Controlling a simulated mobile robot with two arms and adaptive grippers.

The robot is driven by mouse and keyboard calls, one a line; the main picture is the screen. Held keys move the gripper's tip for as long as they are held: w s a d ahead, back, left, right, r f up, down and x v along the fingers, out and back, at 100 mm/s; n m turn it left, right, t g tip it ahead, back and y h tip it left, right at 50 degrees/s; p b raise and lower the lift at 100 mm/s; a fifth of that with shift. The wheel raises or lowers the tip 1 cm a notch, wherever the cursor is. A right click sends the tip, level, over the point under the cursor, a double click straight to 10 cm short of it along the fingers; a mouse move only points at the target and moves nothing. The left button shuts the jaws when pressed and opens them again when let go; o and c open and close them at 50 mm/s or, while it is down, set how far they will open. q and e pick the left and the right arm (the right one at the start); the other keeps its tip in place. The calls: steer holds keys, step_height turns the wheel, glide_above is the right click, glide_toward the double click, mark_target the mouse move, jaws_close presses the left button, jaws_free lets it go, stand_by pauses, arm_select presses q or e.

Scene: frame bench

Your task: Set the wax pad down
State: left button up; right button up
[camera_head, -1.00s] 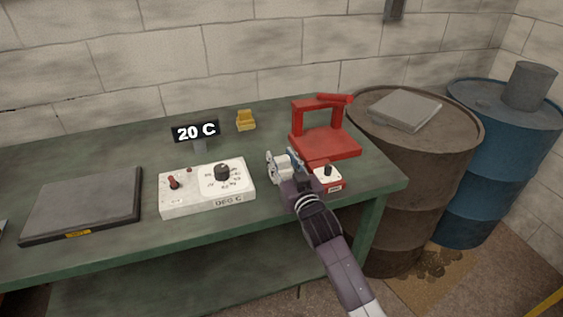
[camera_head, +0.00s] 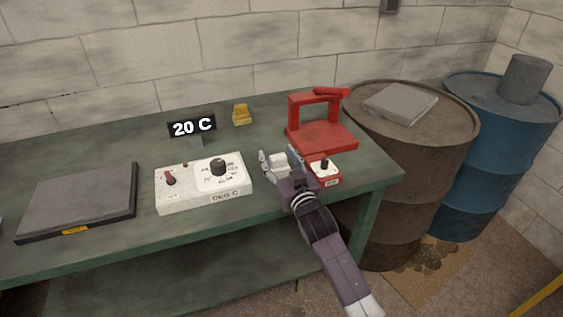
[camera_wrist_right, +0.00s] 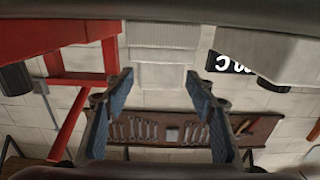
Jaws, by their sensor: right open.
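A small whitish block, which I take for the wax pad (camera_head: 279,161), is on the green bench between the white control box and the red press. It also shows in the right wrist view (camera_wrist_right: 160,42), pale and ribbed, just past the fingertips. My right gripper (camera_head: 279,156) is open around the block in the head view, one finger on each side. In the right wrist view the two blue-padded fingers (camera_wrist_right: 160,86) stand apart with a gap on both sides of the block. I cannot tell whether the block's underside is fully on the bench. My left gripper is not in view.
The white control box (camera_head: 204,184) stands left of the gripper. The red press (camera_head: 322,137) and its small switch box (camera_head: 325,171) are close on the right. A yellow block (camera_head: 242,115), a "20 C" display (camera_head: 192,126) and a dark plate (camera_head: 80,200) share the bench.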

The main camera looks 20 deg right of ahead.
steer(key=shift+s, duration=0.35)
steer(key=s, duration=0.5)
steer(key=s+b, duration=0.1)
steer(key=s, duration=0.5)
steer(key=shift+s+d+r, duration=0.1)
steer(key=shift+s+d, duration=0.1)
